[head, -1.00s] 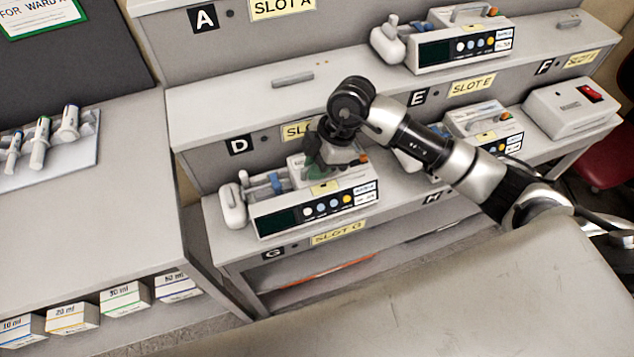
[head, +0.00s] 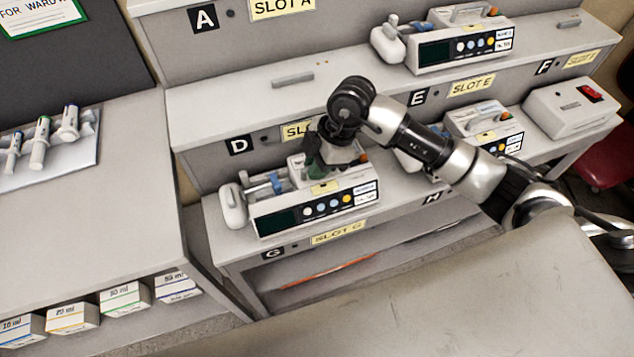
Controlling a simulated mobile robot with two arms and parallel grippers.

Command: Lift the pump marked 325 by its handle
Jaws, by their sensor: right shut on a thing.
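A white and grey syringe pump (head: 290,217) with a dark screen and a row of coloured buttons stands on the lower shelf above the SLOT G label. My right gripper (head: 318,168) is over the top of this pump, shut on its handle; the handle is mostly hidden by the gripper. The pump's labels are too small to read, so I cannot confirm the number 325. Two other pumps stand to the right: one on the upper shelf above SLOT E (head: 462,48), one on the lower shelf above H (head: 488,128). My left gripper is not in view.
A white box with a red switch (head: 573,106) stands at the lower shelf's right. The shelf above D (head: 230,98) holds only a small grey bar. A tray of syringes (head: 75,155) lies on the left counter, with syringe boxes (head: 122,298) below. My forearm passes before the H pump.

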